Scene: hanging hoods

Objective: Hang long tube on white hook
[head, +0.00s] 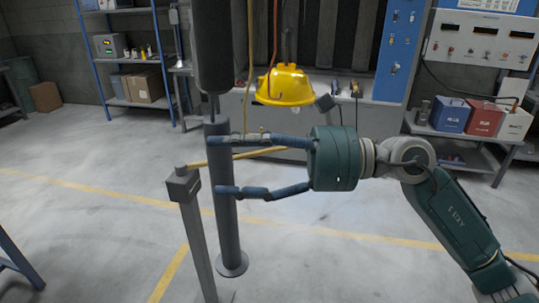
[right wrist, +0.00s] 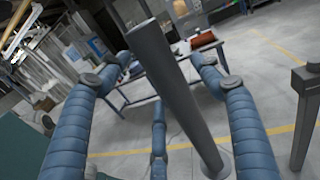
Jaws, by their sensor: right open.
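A long grey tube (head: 224,215) stands upright left of centre in the head view, with a round flange at its lower end. It also shows tilted across the right wrist view (right wrist: 172,85). My right gripper (head: 215,166) is open. Its blue fingers reach left to the tube, one above the other. In the right wrist view the tube lies between the spread fingers; I cannot tell whether any finger touches it. I cannot make out a white hook in either view. My left gripper is not in view.
A dark cylinder (head: 212,45) hangs just above the tube. A grey post (head: 192,225) stands close to the tube's left. A yellow hood (head: 285,86) hangs behind. Shelves (head: 130,55) and a bench with boxes (head: 484,118) are farther back. The floor ahead is mostly clear.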

